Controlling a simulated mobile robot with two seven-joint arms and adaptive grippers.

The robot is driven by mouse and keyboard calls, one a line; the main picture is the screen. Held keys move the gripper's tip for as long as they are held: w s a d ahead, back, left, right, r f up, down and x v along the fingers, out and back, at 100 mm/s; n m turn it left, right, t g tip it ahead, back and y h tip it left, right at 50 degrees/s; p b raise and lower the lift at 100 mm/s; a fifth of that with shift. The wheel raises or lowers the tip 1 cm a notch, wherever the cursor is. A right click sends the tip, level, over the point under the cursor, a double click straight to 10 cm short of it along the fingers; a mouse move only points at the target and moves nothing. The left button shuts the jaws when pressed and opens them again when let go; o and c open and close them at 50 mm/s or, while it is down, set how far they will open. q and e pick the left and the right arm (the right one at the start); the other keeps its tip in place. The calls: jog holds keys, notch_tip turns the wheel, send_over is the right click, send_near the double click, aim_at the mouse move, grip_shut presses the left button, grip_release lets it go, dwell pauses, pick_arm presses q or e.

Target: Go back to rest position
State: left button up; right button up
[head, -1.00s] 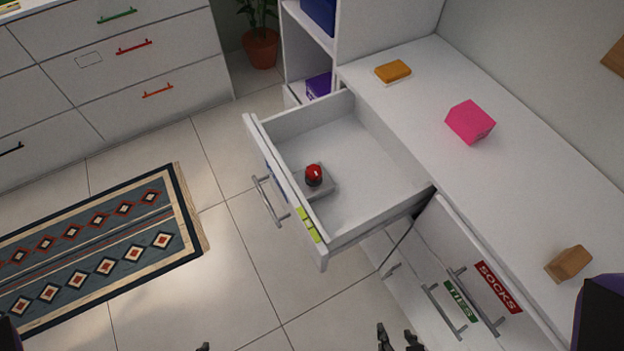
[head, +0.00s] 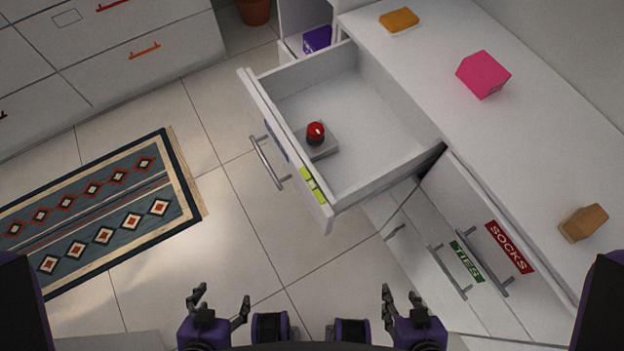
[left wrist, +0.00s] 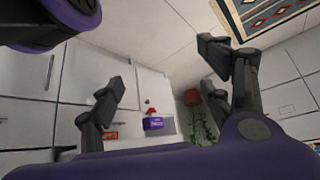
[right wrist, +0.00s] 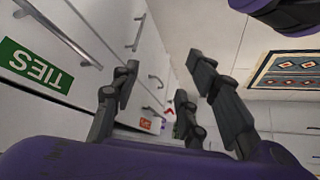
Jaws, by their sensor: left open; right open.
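My left gripper (head: 219,306) is open and empty at the bottom of the head view, above the tiled floor. Its spread fingers also show in the left wrist view (left wrist: 168,75). My right gripper (head: 402,304) is open and empty to the right of it, in front of the lower drawers. Its spread fingers also show in the right wrist view (right wrist: 160,85). Both grippers are apart from all objects. The open drawer (head: 385,175) ahead of them holds a red-topped button on a grey base (head: 316,134).
A white dresser top bears an orange sponge-like block (head: 399,20), a pink box (head: 483,74) and a wooden block (head: 583,223). Drawers labelled TIES (head: 466,262) and SOCKS (head: 509,247) are at the right. A patterned rug (head: 100,215) lies on the left floor. Floor between is clear.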

pick_arm(q)
jog(key=w+r+t+p, duration=0.1)
jog(key=w+r+p, duration=0.3)
jog(key=r+p, duration=0.8)
jog(key=shift+d, duration=0.35)
pick_arm(e)
jog(key=w+r+t, duration=0.1)
jog(key=w+r, duration=0.3)
jog(key=r, duration=0.8)
jog(key=shift+a, duration=0.45)
pick_arm(q)
jog(key=shift+w+r, duration=0.1)
jog(key=shift+w, duration=0.1)
pick_arm(e)
jog(key=shift+w+r, duration=0.1)
pick_arm(q)
jog(key=shift+w+d+r, duration=0.15)
jog(key=shift+w+d, duration=0.1)
pick_arm(e)
jog(key=shift+w+a+r, duration=0.2)
jog(key=shift+w, duration=0.3)
jog(key=shift+s, duration=0.1)
jog(key=shift+c, duration=0.3)
